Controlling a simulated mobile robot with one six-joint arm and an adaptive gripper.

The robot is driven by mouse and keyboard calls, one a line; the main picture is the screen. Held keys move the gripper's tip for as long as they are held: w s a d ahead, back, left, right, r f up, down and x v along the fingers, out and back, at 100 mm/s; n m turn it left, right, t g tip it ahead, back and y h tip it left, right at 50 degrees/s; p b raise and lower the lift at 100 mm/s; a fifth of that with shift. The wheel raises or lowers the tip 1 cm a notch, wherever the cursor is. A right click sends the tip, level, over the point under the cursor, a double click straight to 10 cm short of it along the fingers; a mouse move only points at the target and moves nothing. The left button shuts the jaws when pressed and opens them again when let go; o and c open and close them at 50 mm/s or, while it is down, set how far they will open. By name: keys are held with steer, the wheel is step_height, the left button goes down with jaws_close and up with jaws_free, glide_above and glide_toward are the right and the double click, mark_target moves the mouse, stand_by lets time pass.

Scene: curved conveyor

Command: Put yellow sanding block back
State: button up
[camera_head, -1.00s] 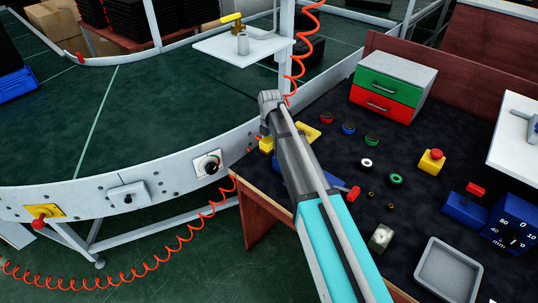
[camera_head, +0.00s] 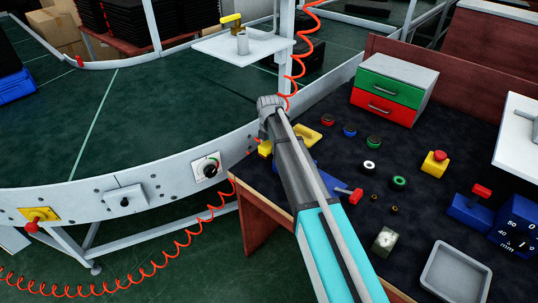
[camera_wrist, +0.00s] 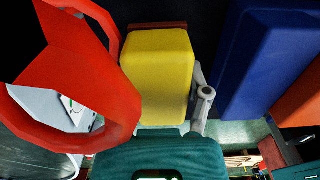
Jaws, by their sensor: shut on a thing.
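The yellow sanding block (camera_wrist: 158,75), with a dark red layer along its far edge, is held in my gripper (camera_wrist: 162,95). In the wrist view a grey finger touches or nearly touches its right side; the left finger is hidden behind a red coil. In the head view part of the yellow block (camera_head: 265,149) shows just left of my arm, near the table's left end. My arm hides most of the gripper there. A shallow yellow holder (camera_head: 309,135) lies on the dark table just right of my arm. I cannot tell the gap under the block.
The red coiled hose (camera_wrist: 75,80) passes very close to the wrist camera. A blue block-like thing (camera_wrist: 262,55) stands right of the gripper. Coloured rings, a green-and-red drawer box (camera_head: 394,90) and a grey tray (camera_head: 456,275) occupy the table. The curved conveyor (camera_head: 150,120) borders it on the left.

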mark_target(269, 143)
steer(key=shift+f+b, duration=0.85)
steer(key=shift+f, duration=0.3)
steer(key=shift+f, duration=0.2)
steer(key=o, duration=1)
steer(key=shift+r, duration=0.1)
steer(key=shift+r, duration=0.1)
step_height(269, 143, up, 12)
steer(key=p, duration=1.2)
